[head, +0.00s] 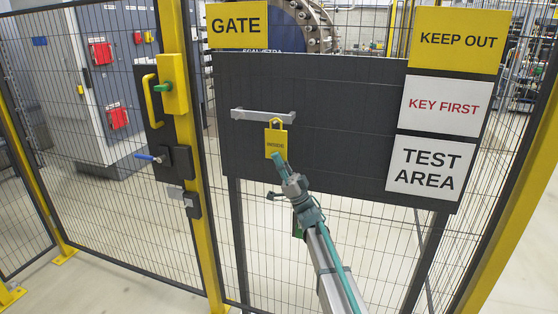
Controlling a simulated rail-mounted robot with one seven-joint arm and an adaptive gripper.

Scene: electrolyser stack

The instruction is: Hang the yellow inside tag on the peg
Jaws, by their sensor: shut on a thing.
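The yellow tag (276,142) has small dark lettering and a loop at its top. It is upright in front of the dark grey board. My gripper (279,158) is shut on the tag's lower edge from below; its fingertips are small in this view. A light grey bar (250,114) is fixed across the board. The tag's loop overlaps the right part of this bar in the picture. I cannot tell whether the loop is around a peg there or only in front of it, and no separate peg shows clearly.
The dark board (340,100) stands against a mesh fence. Signs sit on it: GATE (237,26), KEEP OUT (457,40), KEY FIRST (445,106) and TEST AREA (424,168). Left of it is a yellow post with a yellow-handled lock (174,84) and a blue-handled latch (147,157).

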